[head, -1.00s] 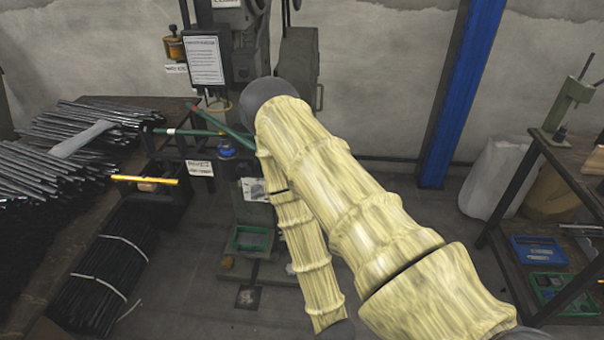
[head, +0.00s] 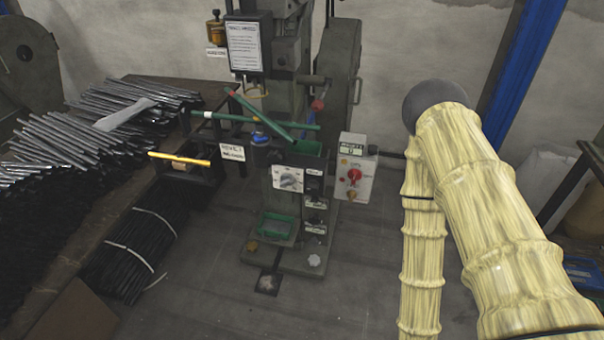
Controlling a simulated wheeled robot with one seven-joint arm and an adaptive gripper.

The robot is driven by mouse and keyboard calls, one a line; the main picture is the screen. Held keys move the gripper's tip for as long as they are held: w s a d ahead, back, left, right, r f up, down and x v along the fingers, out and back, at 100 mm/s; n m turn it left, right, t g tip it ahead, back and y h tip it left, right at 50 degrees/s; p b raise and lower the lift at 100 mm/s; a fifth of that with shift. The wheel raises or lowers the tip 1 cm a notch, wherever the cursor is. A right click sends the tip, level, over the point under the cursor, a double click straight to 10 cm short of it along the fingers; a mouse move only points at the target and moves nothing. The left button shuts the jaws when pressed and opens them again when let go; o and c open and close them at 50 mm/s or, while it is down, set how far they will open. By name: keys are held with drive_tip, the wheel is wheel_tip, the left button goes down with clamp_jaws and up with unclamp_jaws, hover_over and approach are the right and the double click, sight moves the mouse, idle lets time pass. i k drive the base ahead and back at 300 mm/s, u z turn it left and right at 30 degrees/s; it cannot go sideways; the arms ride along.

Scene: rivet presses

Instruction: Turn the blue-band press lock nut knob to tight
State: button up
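A dark grey-green press (head: 340,70) stands near the middle against the back wall. A round dial knob (head: 291,180) sits on a pale plate at its front. A blue ring-like part (head: 260,138) is on its left side, by crossing green bars (head: 262,118). I cannot tell for certain which part is the lock nut knob or read its setting. A red-tipped lever (head: 318,104) sticks out higher up. My arm, in a yellow ribbed cover, fills the right side. My gripper is not in view.
A pale control box (head: 357,168) with a red switch stands right of the press. A table (head: 195,90) with metal rods is at left, with bundled dark rods (head: 120,250) below. A blue post (head: 520,75) rises behind my arm. The floor before the press is clear.

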sight(312, 184)
drive_tip(key=z, duration=1)
drive_tip(key=k, duration=1.1)
drive_tip(key=u, duration=1.6)
drive_tip(key=i, duration=0.5)
drive_tip(key=z, duration=0.05)
